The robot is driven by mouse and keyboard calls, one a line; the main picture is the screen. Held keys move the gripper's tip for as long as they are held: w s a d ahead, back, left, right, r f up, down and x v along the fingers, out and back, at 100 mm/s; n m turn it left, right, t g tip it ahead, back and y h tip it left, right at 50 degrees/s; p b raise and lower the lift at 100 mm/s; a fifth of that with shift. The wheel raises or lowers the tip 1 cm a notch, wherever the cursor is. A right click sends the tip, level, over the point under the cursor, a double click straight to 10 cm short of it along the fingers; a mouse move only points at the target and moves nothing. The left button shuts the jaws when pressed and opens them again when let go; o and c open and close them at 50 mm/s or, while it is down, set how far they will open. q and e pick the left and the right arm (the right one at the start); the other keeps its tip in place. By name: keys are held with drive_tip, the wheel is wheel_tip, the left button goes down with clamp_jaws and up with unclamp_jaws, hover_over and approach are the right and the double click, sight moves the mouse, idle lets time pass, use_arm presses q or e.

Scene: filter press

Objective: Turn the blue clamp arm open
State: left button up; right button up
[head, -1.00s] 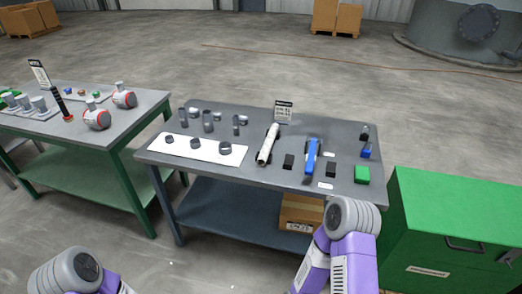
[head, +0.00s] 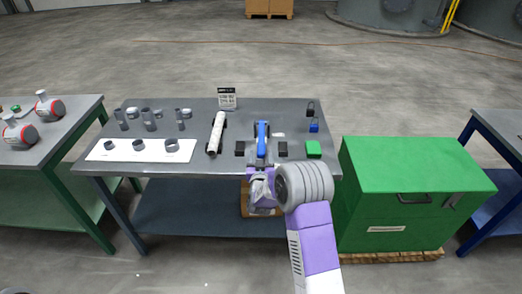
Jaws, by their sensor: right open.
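The blue clamp arm (head: 262,136) stands on the grey workbench (head: 225,170), right of centre, pointing away from me. Black blocks sit on either side of it. My right gripper (head: 261,171) is at the front edge of the bench, just in front of the clamp's near end. It is open, with nothing seen in it. The picture is too small to tell its exact gap to the clamp, and my wrist hides the bench edge there. My left gripper is out of view.
A white mat (head: 125,151) with several dark rings is at the left. Blue (head: 314,127) and black padlocks stand at the back right. A green cabinet (head: 410,180) flanks the bench.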

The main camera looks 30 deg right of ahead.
sight(261, 143)
drive_tip(key=shift+x, duration=2.2)
clamp_jaws()
